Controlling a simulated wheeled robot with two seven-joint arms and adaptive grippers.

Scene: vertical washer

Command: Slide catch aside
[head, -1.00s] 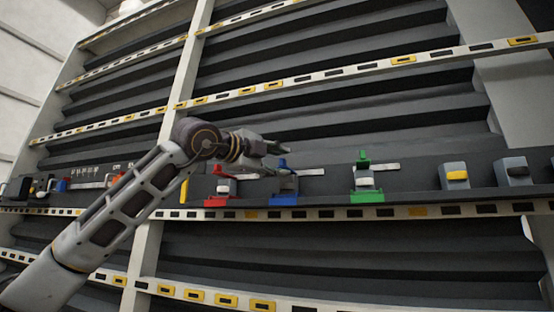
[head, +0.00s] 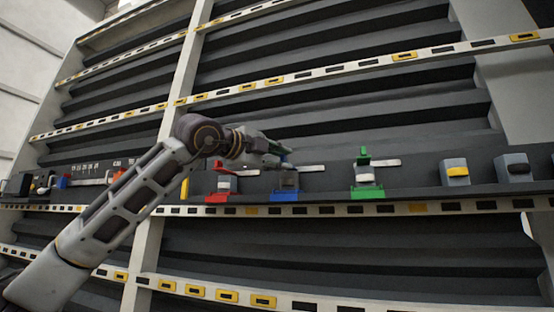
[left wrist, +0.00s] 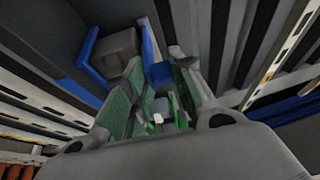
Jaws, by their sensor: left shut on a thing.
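The blue catch (head: 285,187) is in the middle of the shelf in the head view, with a grey block on a blue base. My left gripper (head: 284,155) is at its upper part and hides most of its upright blue tab. In the left wrist view the green-padded fingers (left wrist: 161,78) are shut on the blue tab (left wrist: 159,71) of this catch. The catch's grey block and blue base (left wrist: 92,72) show at the upper left there. My right gripper is in neither view.
A red catch (head: 220,190) stands just left of the blue one, and a green catch (head: 364,180) stands to its right with open shelf between. Grey blocks, one with a yellow button (head: 457,172), are further right. Labelled rails (head: 330,210) run below and above.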

